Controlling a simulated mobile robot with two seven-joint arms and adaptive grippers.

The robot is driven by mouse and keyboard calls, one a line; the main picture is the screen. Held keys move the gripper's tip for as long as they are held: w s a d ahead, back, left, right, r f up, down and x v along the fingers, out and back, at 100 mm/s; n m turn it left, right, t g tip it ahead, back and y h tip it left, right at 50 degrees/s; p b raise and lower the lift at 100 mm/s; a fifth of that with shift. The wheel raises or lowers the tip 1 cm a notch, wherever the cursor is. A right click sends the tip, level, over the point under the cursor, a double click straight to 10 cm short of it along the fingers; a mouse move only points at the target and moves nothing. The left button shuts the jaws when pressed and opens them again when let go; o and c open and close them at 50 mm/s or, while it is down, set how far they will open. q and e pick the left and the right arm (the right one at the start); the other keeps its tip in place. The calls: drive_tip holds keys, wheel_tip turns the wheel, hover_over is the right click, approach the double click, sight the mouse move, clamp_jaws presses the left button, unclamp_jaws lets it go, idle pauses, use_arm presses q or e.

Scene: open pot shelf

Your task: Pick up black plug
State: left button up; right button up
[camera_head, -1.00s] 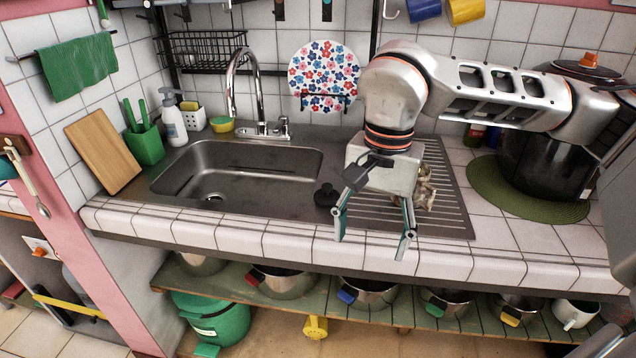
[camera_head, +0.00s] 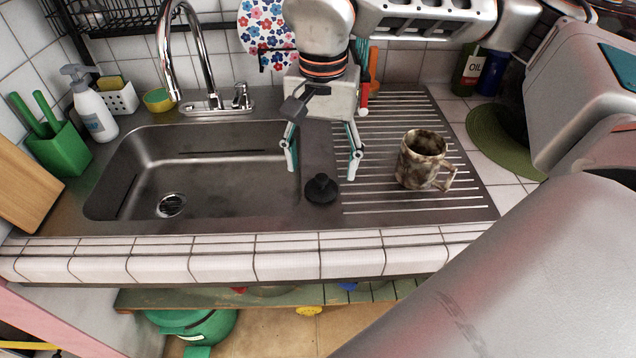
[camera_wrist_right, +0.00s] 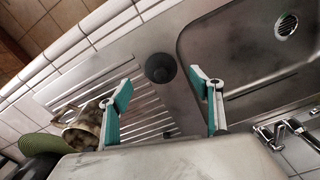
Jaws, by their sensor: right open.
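The black plug (camera_head: 321,188) sits on the steel strip between the sink basin and the ribbed drainboard, near the counter's front. It also shows in the right wrist view (camera_wrist_right: 160,68), just beyond the gap between the fingertips. My right gripper (camera_head: 322,168) is open and empty, its fingers pointing down, above and a little behind the plug in the head view. In the right wrist view its two teal-padded fingers (camera_wrist_right: 162,80) stand wide apart, with the plug between their lines. No contact with the plug shows. My left gripper is not in view.
A mottled mug (camera_head: 421,160) stands on the drainboard (camera_head: 380,203) right of the plug. The empty sink basin (camera_head: 225,165) lies to the left, with the faucet (camera_head: 212,75) behind it. The tiled counter edge (camera_head: 290,258) runs along the front.

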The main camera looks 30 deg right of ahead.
sight(321, 176)
drive_tip(key=f, duration=0.5)
drive_tip(key=shift+w+d+f, duration=0.15)
drive_tip(key=shift+w+f, duration=0.05)
drive_tip(key=shift+f, duration=0.05)
drive_tip(key=c, duration=1.2)
